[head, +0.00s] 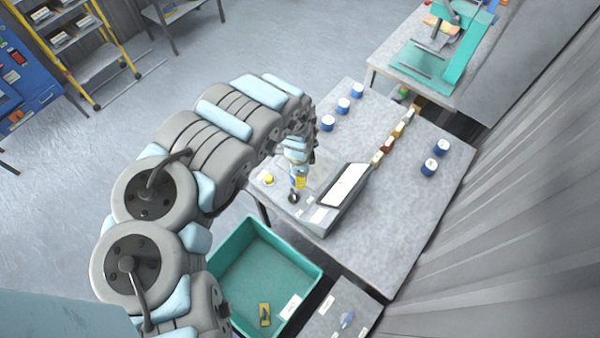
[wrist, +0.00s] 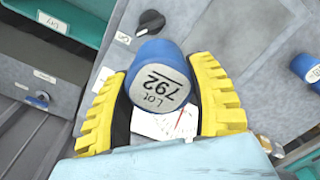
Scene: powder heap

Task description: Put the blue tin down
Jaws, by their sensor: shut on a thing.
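The blue tin (wrist: 150,62) has a pale lid reading "LOT 792" and fills the middle of the wrist view. My gripper (wrist: 157,78) is shut on it, with one yellow ribbed finger on each side. In the head view my gripper (head: 298,178) is at the near left end of the grey bench, by the sloped-panel instrument. The held tin cannot be made out clearly there. A white dial with a red mark (wrist: 168,123) shows just below the tin in the wrist view. I cannot tell whether the tin touches anything beneath it.
Several other blue tins (head: 327,123) (head: 429,167) stand on the bench (head: 395,225). A row of small containers (head: 388,143) crosses it. A teal bin (head: 230,250) is below.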

